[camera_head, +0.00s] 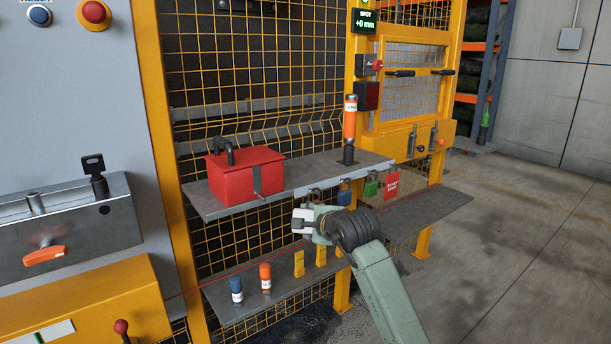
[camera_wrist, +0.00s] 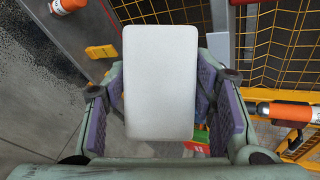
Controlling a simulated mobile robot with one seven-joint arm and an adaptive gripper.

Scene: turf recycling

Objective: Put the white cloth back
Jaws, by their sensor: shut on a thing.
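The white cloth (camera_wrist: 160,80) is a flat, pale block with rounded corners. It fills the middle of the wrist view, between the purple-padded fingers of my gripper (camera_head: 312,223), which is shut on it. In the head view only a small white part of the cloth (camera_head: 298,219) shows at the gripper's left. The gripper holds it in front of the shelves, near the height between the upper shelf (camera_head: 320,183) and the lower shelf (camera_head: 272,303). The cloth hides what lies straight behind it in the wrist view.
The lower shelf holds a blue bottle (camera_head: 236,290), an orange bottle (camera_head: 266,278) and two yellow pieces (camera_head: 299,264). The upper shelf holds a red box (camera_head: 243,174) and an orange cylinder (camera_head: 350,118). Padlocks hang at its front edge. Yellow mesh fencing stands behind.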

